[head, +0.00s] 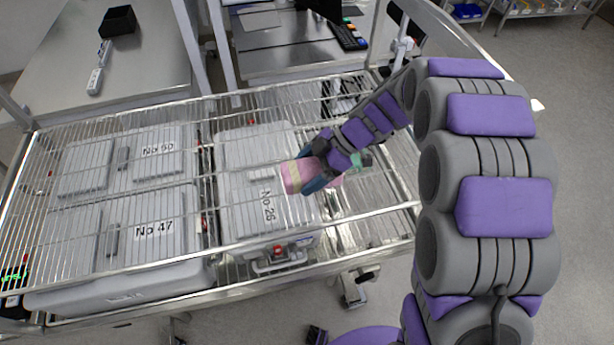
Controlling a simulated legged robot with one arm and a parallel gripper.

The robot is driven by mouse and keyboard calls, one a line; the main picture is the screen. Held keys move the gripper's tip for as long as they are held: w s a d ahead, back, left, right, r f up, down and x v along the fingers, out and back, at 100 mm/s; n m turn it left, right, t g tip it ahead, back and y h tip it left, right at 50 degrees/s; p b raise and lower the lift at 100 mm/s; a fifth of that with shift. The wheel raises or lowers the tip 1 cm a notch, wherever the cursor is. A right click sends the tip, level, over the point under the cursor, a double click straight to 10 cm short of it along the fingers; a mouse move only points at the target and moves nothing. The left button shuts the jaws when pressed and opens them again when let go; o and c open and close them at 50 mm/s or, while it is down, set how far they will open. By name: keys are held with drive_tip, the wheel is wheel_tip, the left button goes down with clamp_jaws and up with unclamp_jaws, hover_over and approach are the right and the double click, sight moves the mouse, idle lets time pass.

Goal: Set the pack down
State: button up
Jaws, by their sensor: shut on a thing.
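The pack (290,177) is pink with a pale yellow band, and shows in the head view near the middle. My gripper (313,180) is shut on it, with dark blue fingers around its body. Part of the pack is hidden behind the fingers, and more pink shows to their right. The pack is over the wire rack (110,272) of the cart, above the grey case labelled No 26 (240,222). I cannot tell whether the pack touches the wires.
Grey cases labelled No 47 (75,230) and No 50 (85,170) lie under the rack's left half. A metal table (150,60) with a black box (117,20) stands behind at left. A second table holds a keyboard (349,37). The rack's left top is clear.

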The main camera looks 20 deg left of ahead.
wheel_tip(320, 180, down, 3)
drive_tip(key=shift+d+r, duration=0.15)
drive_tip(key=shift+r, duration=0.05)
drive_tip(key=shift+d, duration=0.1)
drive_tip(key=o, duration=1.2)
drive_tip(key=shift+o, duration=0.2)
drive_tip(key=v, duration=1.2)
drive_tip(key=shift+w+r, duration=0.1)
